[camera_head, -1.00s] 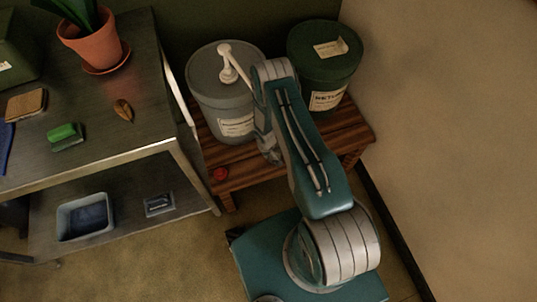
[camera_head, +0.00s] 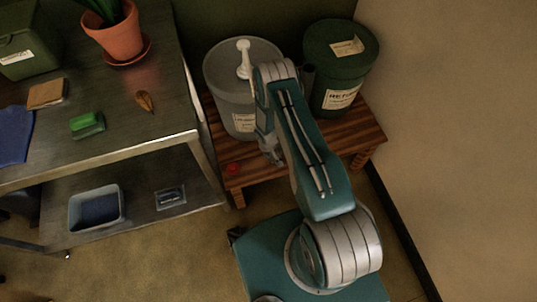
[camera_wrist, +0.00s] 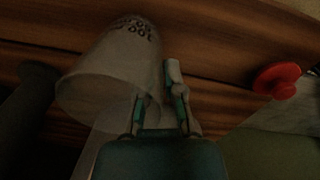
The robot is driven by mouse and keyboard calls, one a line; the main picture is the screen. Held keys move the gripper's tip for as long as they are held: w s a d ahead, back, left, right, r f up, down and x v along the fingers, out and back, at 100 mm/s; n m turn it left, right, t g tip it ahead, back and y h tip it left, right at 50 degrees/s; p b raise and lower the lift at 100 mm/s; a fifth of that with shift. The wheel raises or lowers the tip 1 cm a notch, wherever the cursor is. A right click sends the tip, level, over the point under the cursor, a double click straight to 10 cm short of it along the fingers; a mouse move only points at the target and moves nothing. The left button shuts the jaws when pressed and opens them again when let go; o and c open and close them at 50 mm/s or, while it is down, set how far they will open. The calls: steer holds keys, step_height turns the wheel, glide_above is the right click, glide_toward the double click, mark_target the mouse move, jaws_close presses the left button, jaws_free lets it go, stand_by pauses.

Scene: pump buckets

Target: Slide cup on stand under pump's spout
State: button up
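The pump (camera_head: 244,58) is white and stands on the lid of a grey bucket (camera_head: 226,80); its spout end does not show behind my arm. The bucket stands on the reddish-brown wooden stand (camera_head: 223,165). In the wrist view, a pale translucent cup (camera_wrist: 108,68) with dark lettering is over the stand's planks (camera_wrist: 215,52). My gripper (camera_wrist: 158,92) points at the planks, with its two fingers apart. One finger overlaps the cup's side; I cannot tell whether they touch. In the head view the cup is hidden and my gripper (camera_head: 274,150) is mostly hidden behind my arm.
A red item (camera_head: 233,169) sits near the stand's front left corner, also in the wrist view (camera_wrist: 276,80). A dark green bucket (camera_head: 342,62) stands on the right. A metal table (camera_head: 120,128) with a potted plant, sponge and box is at the left. A wall borders the right.

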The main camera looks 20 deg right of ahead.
steer(key=shift+o, duration=1)
steer(key=shift+a, duration=0.1)
steer(key=shift+r, duration=0.1)
step_height(320, 180, up, 8)
steer(key=shift+a, duration=0.3)
steer(key=shift+s, duration=0.1)
